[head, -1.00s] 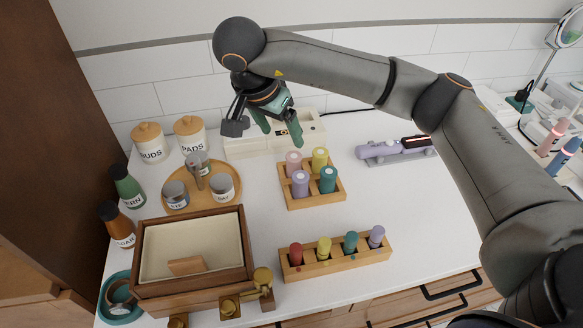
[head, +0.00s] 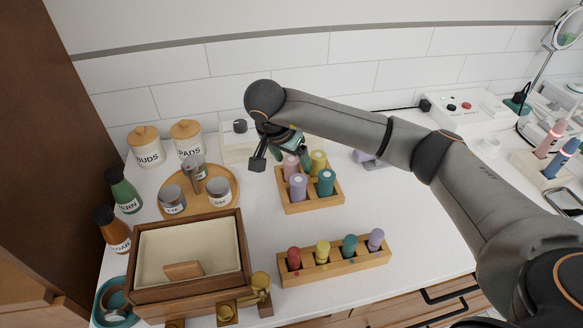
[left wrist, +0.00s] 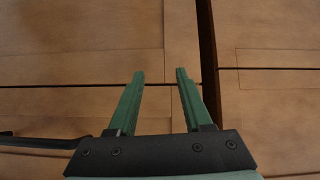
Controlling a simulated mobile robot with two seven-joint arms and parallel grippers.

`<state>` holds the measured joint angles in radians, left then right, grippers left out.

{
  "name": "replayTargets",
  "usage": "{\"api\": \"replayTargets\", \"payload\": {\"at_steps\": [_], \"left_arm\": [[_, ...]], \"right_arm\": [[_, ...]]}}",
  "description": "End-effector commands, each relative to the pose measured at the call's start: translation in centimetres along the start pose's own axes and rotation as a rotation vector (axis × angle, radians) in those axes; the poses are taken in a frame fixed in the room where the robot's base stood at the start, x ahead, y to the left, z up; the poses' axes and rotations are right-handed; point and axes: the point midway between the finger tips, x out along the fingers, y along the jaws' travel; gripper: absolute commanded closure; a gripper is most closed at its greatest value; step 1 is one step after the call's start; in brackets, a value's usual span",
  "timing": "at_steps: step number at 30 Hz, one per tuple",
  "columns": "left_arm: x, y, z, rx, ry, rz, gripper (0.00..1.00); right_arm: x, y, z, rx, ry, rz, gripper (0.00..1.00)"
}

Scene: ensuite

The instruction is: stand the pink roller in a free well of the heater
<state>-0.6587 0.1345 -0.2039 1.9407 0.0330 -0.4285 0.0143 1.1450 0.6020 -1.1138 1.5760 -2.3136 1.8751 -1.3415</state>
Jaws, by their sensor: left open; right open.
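The pink roller (head: 290,167) stands in the back left of a wooden block (head: 315,204) in the head view, beside yellow (head: 318,161), purple (head: 298,187) and teal (head: 326,182) rollers. My right gripper (head: 292,154) is open, with its fingers at the pink roller's top; the arm partly hides them, and I cannot tell whether they touch it. A white box with a dial (head: 238,138) stands behind, partly covered by my right gripper; I cannot tell whether it is the heater, and no wells show. My left gripper (left wrist: 160,74) is open and empty in the left wrist view.
A wooden rack (head: 335,262) of several coloured bottles stands in front. A lined wooden box (head: 190,250) and a round tray (head: 222,205) are left. Pink and blue wands (head: 550,140) stand far right. Wooden panels (left wrist: 80,50) face my left gripper.

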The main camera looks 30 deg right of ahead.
Motion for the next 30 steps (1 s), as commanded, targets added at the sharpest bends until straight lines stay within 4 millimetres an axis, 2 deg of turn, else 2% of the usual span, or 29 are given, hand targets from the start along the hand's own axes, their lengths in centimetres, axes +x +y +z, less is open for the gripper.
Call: {"api": "replayTargets", "payload": {"at_steps": [5, 26, 30], "left_arm": [[-0.08, -0.04, 0.35, -0.001, -0.007, -0.001, 0.50], [-0.17, 0.01, 0.74, -0.002, -0.017, -0.001, 0.50], [-0.11, 0.00, 0.58, -0.001, -0.013, -0.001, 0.50]], "right_arm": [[-0.03, 0.00, -0.02, 0.000, 0.000, 0.000, 0.21], [-0.07, -0.01, 0.00, 0.000, 0.000, 0.000, 1.00], [-0.08, -0.02, -0.01, 0.000, 0.000, -0.001, 1.00]]}}
